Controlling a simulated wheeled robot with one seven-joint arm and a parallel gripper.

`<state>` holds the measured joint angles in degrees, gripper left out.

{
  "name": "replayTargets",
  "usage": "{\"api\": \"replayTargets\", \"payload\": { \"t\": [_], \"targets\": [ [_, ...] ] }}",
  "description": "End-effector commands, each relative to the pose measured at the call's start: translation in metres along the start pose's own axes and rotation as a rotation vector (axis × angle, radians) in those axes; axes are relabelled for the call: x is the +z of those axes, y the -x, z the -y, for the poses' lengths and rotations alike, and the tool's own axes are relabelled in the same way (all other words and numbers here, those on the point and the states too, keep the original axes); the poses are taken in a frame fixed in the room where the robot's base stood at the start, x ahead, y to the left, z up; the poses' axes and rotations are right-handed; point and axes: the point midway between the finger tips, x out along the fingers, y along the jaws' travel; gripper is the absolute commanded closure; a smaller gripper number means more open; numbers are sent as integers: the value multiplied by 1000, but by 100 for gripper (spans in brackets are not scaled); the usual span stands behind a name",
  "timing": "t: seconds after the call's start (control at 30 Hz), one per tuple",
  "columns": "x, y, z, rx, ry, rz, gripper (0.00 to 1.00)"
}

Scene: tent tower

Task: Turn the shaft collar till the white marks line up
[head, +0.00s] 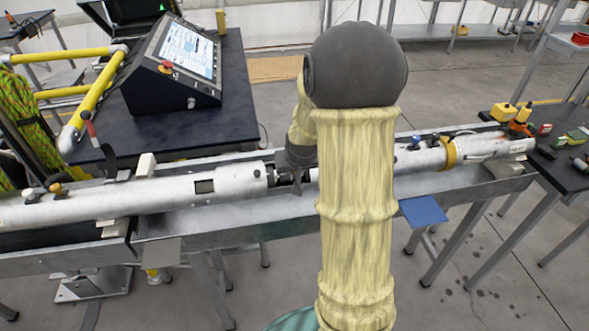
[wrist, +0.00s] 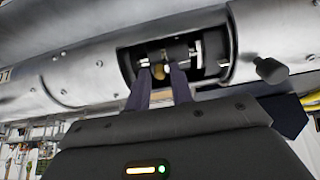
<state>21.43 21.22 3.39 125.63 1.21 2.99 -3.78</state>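A long silver tube (wrist: 75,75) has a cut-out window, and a dark shaft with a collar (wrist: 176,52) shows inside it in the wrist view. Pale bands show on the shaft at both sides of the collar; I cannot tell if any are the white marks, or whether they line up. A small brass-coloured piece (wrist: 158,71) sits at the collar's lower front. My gripper (wrist: 162,72) reaches into the window from below, its two dark fingers apart, one on each side of the brass piece. In the head view my gripper (head: 292,172) is at the window, and my arm hides part of it.
The tube lies along a metal trough (head: 230,212) on a bench. A control console (head: 180,62) stands on a dark table (head: 200,122) behind. Yellow rails (head: 95,93) are at left. A side table (head: 565,160) with small tools is at right. A dark peg (wrist: 270,70) sticks out beside the window.

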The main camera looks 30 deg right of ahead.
Motion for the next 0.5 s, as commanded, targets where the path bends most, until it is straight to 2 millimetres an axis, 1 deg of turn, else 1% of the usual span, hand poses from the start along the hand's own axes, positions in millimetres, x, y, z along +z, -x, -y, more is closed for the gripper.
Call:
{"api": "replayTargets", "payload": {
  "t": [0.33, 0.5],
  "targets": [
    [1, 0, 0, 0, 0, 3, 67],
    [0, 9, 0, 0, -1, 1, 67]
  ]
}}
